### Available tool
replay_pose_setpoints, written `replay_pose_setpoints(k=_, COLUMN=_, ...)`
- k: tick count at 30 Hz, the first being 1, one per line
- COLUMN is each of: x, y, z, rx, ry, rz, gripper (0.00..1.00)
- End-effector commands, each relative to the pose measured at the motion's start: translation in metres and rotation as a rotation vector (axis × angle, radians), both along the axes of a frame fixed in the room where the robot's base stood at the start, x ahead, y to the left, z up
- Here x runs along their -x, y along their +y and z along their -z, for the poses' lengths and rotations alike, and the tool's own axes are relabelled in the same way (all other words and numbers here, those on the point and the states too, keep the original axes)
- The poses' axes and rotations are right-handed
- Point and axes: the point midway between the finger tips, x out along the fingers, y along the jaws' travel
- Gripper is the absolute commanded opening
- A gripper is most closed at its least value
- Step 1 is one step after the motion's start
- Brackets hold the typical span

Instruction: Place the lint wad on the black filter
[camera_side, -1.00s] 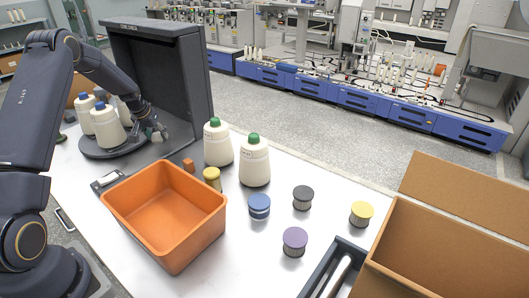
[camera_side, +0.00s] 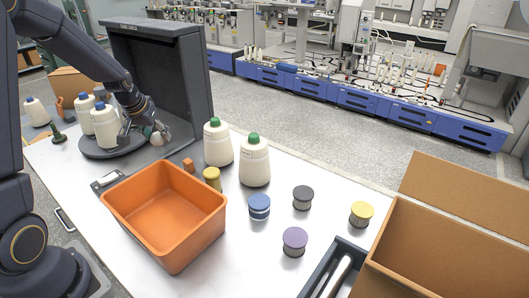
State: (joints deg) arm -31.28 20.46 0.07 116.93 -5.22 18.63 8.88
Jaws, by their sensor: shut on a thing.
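The black filter (camera_side: 303,198) is a short ribbed cylinder with a dark top, upright on the white table right of centre. My gripper (camera_side: 156,135) is far to its left, in front of the dark grey booth and at the edge of the round dark turntable. It is shut on a small pale grey-white lump, the lint wad (camera_side: 155,140), which is small and partly covered by the fingers. I cannot tell whether the wad touches the surface below.
Blue (camera_side: 259,206), purple (camera_side: 295,241) and yellow (camera_side: 361,213) filters surround the black one.

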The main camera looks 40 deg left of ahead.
Motion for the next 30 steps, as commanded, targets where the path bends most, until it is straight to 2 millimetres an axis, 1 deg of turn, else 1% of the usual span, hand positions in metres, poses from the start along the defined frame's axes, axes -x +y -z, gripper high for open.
replay_pose_setpoints(k=1, x=-0.012, y=-0.025, z=-0.003, rx=0.0, ry=-0.001, rz=0.058, gripper=0.38)
replay_pose_setpoints(k=2, x=-0.018, y=-0.04, z=-0.005, rx=-0.002, ry=-0.001, rz=0.093, gripper=0.38)
replay_pose_setpoints(k=3, x=-0.027, y=-0.062, z=-0.008, rx=-0.002, ry=-0.002, rz=0.141, gripper=0.38)
replay_pose_setpoints(k=5, x=-0.037, y=-0.096, z=-0.013, rx=-0.001, ry=-0.001, rz=0.217, gripper=0.38)
replay_pose_setpoints(k=6, x=-0.042, y=-0.119, z=-0.015, rx=-0.001, ry=-0.001, rz=0.268, gripper=0.38)
replay_pose_setpoints(k=8, x=-0.048, y=-0.155, z=-0.02, rx=-0.001, ry=-0.002, rz=0.346, gripper=0.38)
replay_pose_setpoints(k=9, x=-0.05, y=-0.178, z=-0.023, rx=-0.002, ry=-0.002, rz=0.399, gripper=0.38)
replay_pose_setpoints(k=11, x=-0.052, y=-0.214, z=-0.027, rx=-0.002, ry=0.0, rz=0.478, gripper=0.38)
replay_pose_setpoints(k=12, x=-0.052, y=-0.236, z=-0.03, rx=-0.002, ry=-0.001, rz=0.53, gripper=0.38)
replay_pose_setpoints(k=14, x=-0.049, y=-0.267, z=-0.034, rx=-0.002, ry=-0.001, rz=0.602, gripper=0.38)
replay_pose_setpoints(k=15, x=-0.047, y=-0.286, z=-0.036, rx=-0.001, ry=0.0, rz=0.647, gripper=0.38)
replay_pose_setpoints(k=18, x=-0.04, y=-0.325, z=-0.041, rx=-0.003, ry=-0.001, rz=0.74, gripper=0.38)
replay_pose_setpoints(k=21, x=-0.034, y=-0.351, z=-0.044, rx=-0.003, ry=0.001, rz=0.802, gripper=0.38)
replay_pose_setpoints(k=25, x=-0.032, y=-0.369, z=-0.043, rx=-0.003, ry=0.001, rz=0.84, gripper=0.38)
replay_pose_setpoints(k=28, x=-0.044, y=-0.375, z=-0.036, rx=-0.003, ry=0.003, rz=0.847, gripper=0.38)
replay_pose_setpoints(k=30, x=-0.06, y=-0.38, z=-0.028, rx=-0.003, ry=0.004, rz=0.846, gripper=0.38)
